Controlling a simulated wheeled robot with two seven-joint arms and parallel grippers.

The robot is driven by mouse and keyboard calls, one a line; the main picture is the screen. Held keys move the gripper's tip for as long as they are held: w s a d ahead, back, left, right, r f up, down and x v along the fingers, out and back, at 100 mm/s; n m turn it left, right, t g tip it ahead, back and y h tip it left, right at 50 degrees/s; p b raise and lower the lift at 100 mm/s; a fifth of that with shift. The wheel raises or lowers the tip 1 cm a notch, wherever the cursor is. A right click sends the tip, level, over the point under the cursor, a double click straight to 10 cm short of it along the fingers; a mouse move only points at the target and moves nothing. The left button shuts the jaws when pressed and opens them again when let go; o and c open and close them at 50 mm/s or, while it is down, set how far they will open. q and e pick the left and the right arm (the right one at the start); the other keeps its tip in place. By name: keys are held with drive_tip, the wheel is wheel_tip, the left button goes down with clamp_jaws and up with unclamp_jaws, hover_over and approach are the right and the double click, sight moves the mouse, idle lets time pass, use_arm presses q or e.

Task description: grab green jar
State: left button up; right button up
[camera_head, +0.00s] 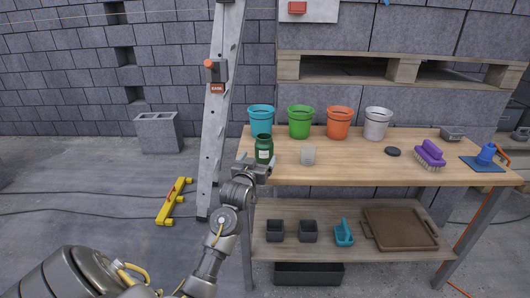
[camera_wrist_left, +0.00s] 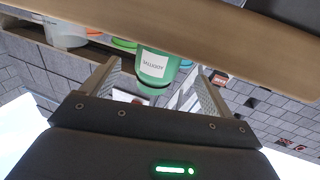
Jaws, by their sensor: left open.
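The green jar (camera_head: 264,144), dark green with a white label, stands upright near the left front corner of the wooden tabletop. My left gripper (camera_head: 259,168) is at the table's front edge, just in front of the jar, and partly covers its base in the head view. In the left wrist view, which is turned upside down, the jar (camera_wrist_left: 155,68) shows between the two fingertips of the open left gripper (camera_wrist_left: 158,70). I cannot tell whether the fingers touch it. My right gripper is not in view.
Teal (camera_head: 261,120), green (camera_head: 300,122), orange (camera_head: 339,122) and white (camera_head: 377,123) buckets line the table's back. A ladder (camera_head: 220,110) stands left of the table. The front middle of the tabletop (camera_head: 345,175) is clear.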

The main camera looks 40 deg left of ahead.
sight(261, 154)
use_arm(q)
drive_tip(key=shift+w, duration=0.2)
drive_tip(key=x, duration=0.4)
drive_tip(key=shift+w+f+b, duration=0.1)
drive_tip(key=shift+b, duration=0.2)
drive_tip(key=shift+w+a, duration=0.25)
drive_tip(key=shift+w, duration=0.2)
drive_tip(key=c, duration=1.1)
drive_tip(key=shift+c, duration=0.6)
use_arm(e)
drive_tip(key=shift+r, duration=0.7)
